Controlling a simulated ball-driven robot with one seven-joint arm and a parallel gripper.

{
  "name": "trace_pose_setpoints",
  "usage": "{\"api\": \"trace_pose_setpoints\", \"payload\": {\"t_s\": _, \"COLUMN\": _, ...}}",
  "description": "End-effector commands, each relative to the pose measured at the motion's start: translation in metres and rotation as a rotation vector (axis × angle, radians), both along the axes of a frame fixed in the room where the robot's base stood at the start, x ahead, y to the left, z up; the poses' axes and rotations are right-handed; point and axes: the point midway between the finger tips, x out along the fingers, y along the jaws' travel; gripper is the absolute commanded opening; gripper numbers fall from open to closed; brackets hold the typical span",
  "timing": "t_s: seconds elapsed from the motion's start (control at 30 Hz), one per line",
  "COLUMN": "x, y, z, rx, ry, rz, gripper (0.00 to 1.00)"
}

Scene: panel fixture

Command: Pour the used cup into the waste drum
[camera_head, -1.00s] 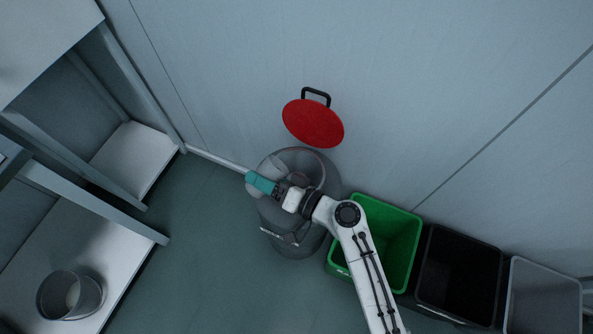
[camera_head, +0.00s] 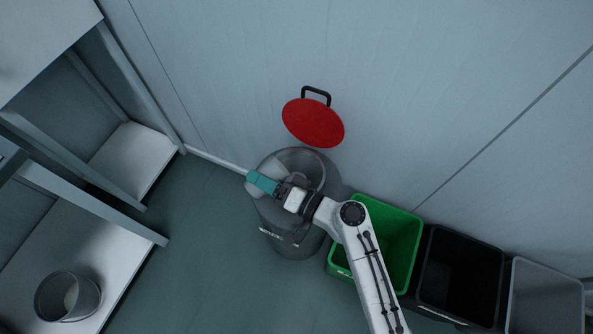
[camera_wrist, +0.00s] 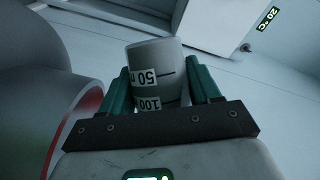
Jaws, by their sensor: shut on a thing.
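The waste drum (camera_head: 272,225) is a grey round bin with an open mouth, standing against the wall. Its red lid (camera_head: 313,122) with a black handle stands raised behind it. My gripper (camera_head: 262,182) has teal fingers and is over the drum's mouth, toward its left side. In the wrist view, my gripper (camera_wrist: 160,90) is shut on the used cup (camera_wrist: 154,58), a pale cylinder with 50 and 100 marks. The drum's rounded side and reddish rim (camera_wrist: 90,102) show left of the cup. The cup's contents are hidden, and its exact tilt is hard to tell.
A green bin (camera_head: 405,225), a black bin (camera_head: 460,275) and a grey bin (camera_head: 545,295) stand in a row to the right of the drum. A shelf unit (camera_head: 130,225) is at the left, with a metal bucket (camera_head: 68,296) on it. The floor between is clear.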

Motion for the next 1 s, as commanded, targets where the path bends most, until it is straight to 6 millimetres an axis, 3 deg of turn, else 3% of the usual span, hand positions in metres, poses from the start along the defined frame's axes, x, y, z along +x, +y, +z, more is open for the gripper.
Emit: {"api": "trace_pose_setpoints", "payload": {"t_s": 1.0, "x": 0.0009, "y": -0.0008, "z": 0.0057, "rx": 0.07, "ry": 0.054, "rz": 0.0, "gripper": 0.3}}
